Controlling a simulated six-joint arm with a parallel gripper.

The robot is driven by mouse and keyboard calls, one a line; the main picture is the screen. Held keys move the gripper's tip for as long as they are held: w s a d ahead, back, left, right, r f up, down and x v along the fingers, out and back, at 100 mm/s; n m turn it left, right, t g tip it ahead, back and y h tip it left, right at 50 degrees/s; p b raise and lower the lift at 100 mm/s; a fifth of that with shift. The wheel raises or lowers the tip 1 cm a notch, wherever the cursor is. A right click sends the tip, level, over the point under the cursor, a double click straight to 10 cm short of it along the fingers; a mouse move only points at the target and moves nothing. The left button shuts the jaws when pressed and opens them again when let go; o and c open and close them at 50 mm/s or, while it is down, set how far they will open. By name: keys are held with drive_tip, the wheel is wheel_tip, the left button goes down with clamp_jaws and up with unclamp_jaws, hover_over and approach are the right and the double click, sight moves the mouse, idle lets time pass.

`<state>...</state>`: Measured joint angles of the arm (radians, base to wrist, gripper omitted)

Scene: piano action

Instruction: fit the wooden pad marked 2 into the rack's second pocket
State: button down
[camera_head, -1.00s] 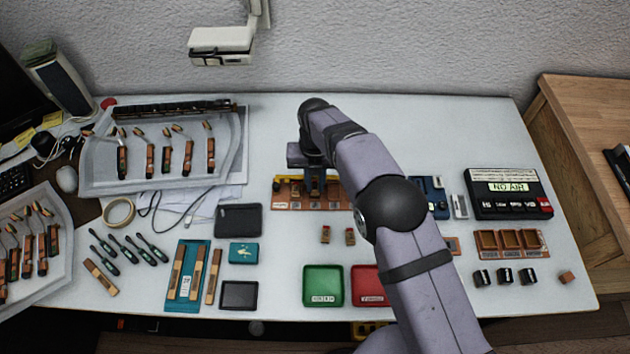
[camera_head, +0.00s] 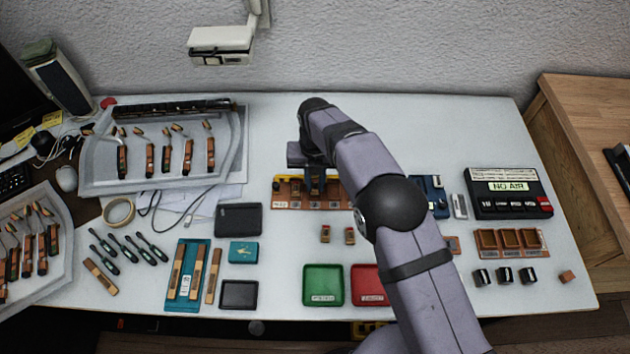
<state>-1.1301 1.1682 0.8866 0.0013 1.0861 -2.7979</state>
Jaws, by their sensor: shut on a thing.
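The brown rack (camera_head: 335,205) lies near the middle of the table, partly covered on its right by my arm. My gripper (camera_head: 315,188) points down over the rack, left of its middle. It is shut on a small piece, taken as the wooden pad, which is largely hidden between the fingers. Its mark, and whether it is seated in a pocket or just above one, cannot be made out. Two small wooden pads, a left one (camera_head: 325,235) and a right one (camera_head: 350,236), stand on the table in front of the rack, apart from my gripper.
A green tray (camera_head: 323,286) and a red tray (camera_head: 368,285) lie in front. A dark tray (camera_head: 239,219) is at left. A second brown rack (camera_head: 512,255) and a black box (camera_head: 508,193) reading "NO AIR" are at right. The table behind the main rack is clear.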

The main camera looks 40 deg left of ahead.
drive_tip(key=shift+f, duration=0.35)
idle(1.1)
drive_tip(key=c, duration=1.6)
unclamp_jaws()
drive_tip(key=shift+r, duration=0.2)
drive_tip(key=shift+r+p, duration=2.05)
drive_tip(key=shift+r, duration=1.25)
